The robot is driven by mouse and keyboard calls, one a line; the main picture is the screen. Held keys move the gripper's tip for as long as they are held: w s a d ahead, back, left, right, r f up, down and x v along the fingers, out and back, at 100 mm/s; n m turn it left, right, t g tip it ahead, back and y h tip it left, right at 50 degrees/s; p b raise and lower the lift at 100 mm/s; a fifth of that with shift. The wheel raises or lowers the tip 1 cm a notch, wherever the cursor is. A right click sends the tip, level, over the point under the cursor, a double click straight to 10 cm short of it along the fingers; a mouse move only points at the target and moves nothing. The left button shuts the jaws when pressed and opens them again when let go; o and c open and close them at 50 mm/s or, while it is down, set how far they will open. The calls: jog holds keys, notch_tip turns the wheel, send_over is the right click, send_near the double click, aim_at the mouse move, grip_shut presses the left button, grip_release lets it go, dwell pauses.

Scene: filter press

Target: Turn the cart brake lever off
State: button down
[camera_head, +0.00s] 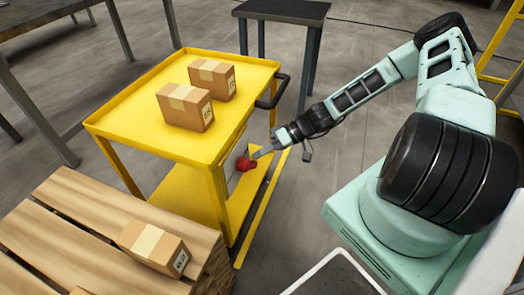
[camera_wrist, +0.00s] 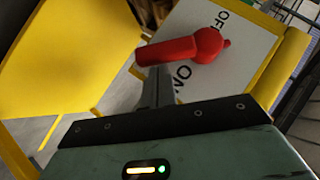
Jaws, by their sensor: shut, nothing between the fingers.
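The yellow cart (camera_head: 228,147) stands at the middle left in the head view. Its red brake lever (camera_head: 245,163) is on the side facing my arm.
Two cardboard boxes (camera_head: 186,106) (camera_head: 212,79) sit on the cart top. A black handle (camera_head: 274,92) is at its right end. A wooden pallet (camera_head: 75,225) with another box (camera_head: 155,247) is at the lower left. A dark table (camera_head: 281,10) stands behind.

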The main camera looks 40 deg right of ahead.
aim_at(257, 163)
jog(key=shift+f+y, duration=0.4)
jog(key=shift+s+a+f+m+g+y+b, duration=0.15)
jog(key=shift+a+f+m+g+y+b, duration=0.1)
jog(key=shift+f+m+y+b, duration=0.35)
jog(key=shift+s+a+f+m+g+y+b, duration=0.15)
jog(key=shift+a+f+m+y+b, duration=0.05)
jog(key=shift+f+m+y+b, duration=0.35)
jog(key=s+a+f+m+t+y+b, duration=0.3)
jog(key=a+m+y, duration=0.3)
jog(key=m+y, duration=0.2)
jog(key=shift+s+m+t+b, duration=0.45)
jog(key=shift+s+m+t, duration=0.1)
jog(key=shift+m, duration=0.6)
jog(key=shift+s+a, duration=0.1)
jog(key=shift+a, duration=0.2)
